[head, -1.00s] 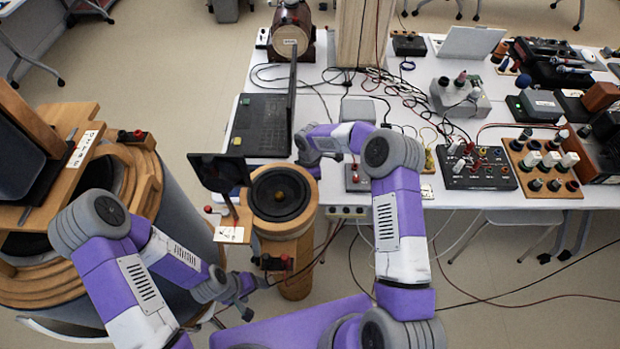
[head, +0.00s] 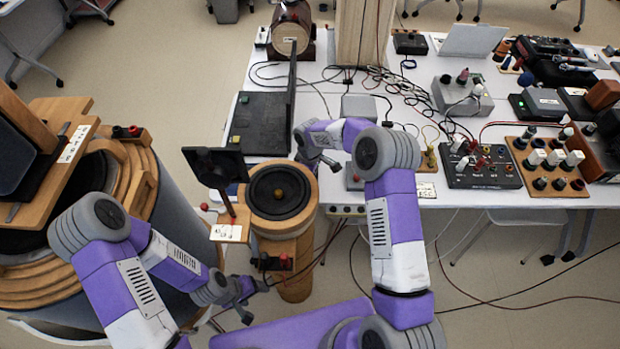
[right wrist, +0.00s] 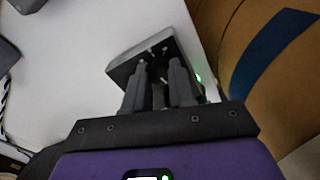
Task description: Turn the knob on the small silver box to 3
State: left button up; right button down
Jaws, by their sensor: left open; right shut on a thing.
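In the right wrist view, a small silver-grey box (right wrist: 128,66) with pale marks on its face lies on the white surface, right at my fingertips. My right gripper (right wrist: 160,80) is shut on its knob, which the fingers mostly hide; I cannot read its setting. In the head view, my right gripper (head: 328,163) is low over the table's front left part, beside a small grey box (head: 353,180) partly hidden by the arm. My left gripper (head: 252,299) is open and empty, low in front of the speaker stand, away from the table.
A round speaker (head: 280,192) on a wooden stand is left of my right gripper.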

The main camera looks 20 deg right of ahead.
jog(key=shift+m+b, duration=0.3)
jog(key=shift+m, duration=0.9)
jog(key=c, duration=0.9)
grip_release()
jog(key=shift+c, duration=0.2)
notch_tip(320, 180, up, 8)
jog(key=shift+f+p, duration=0.15)
jog(key=shift+p, duration=0.45)
